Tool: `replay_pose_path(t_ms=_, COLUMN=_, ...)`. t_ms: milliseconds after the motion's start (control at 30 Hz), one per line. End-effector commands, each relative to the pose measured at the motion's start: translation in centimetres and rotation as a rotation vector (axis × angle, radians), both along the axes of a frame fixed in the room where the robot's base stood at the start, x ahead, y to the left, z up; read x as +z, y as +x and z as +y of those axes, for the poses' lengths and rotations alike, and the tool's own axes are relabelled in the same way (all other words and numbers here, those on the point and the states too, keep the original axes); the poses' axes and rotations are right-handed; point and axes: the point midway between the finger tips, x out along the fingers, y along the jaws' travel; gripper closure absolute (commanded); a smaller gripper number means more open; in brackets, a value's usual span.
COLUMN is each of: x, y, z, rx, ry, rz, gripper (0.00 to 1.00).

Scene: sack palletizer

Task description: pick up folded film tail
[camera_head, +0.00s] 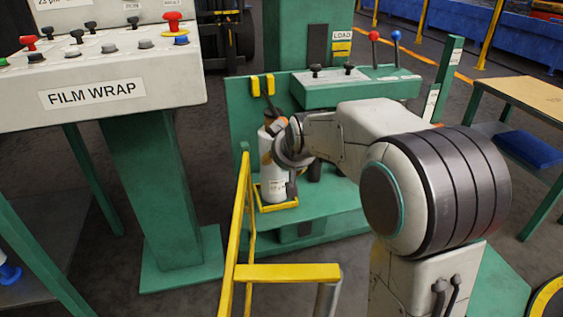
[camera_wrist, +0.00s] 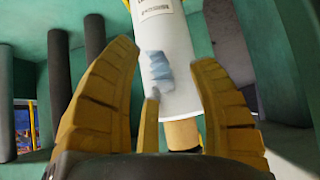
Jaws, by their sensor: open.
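A bluish folded film tail (camera_wrist: 160,72) lies against the side of a white film roll (camera_wrist: 178,38) in the wrist view. My gripper (camera_wrist: 165,58) is open, with one yellow finger on each side of the roll and the tail between them. I cannot tell whether either finger touches the roll. A tan core end (camera_wrist: 183,134) shows at the near end of the roll. In the head view the white roll (camera_head: 272,178) stands upright on the green stand, and my arm's end is close beside it. The tail cannot be made out there.
The roll stands in a yellow-edged holder (camera_head: 277,206) on a green stand (camera_head: 325,208). A yellow rail (camera_head: 240,225) rises in front of it. A FILM WRAP panel (camera_head: 100,85) is at left. A lever box (camera_head: 345,88) is behind. Dark posts (camera_wrist: 58,85) show beside the roll.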

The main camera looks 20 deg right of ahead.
Motion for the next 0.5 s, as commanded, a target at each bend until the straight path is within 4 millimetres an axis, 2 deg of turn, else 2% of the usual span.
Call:
replay_pose_path(t_ms=200, x=0.03, y=0.0, z=0.0, rx=0.0, ry=0.0, rz=0.0, gripper=0.45)
replay_pose_path(t_ms=500, x=0.02, y=-0.02, z=0.0, rx=0.0, ry=0.0, rz=0.0, gripper=0.72)
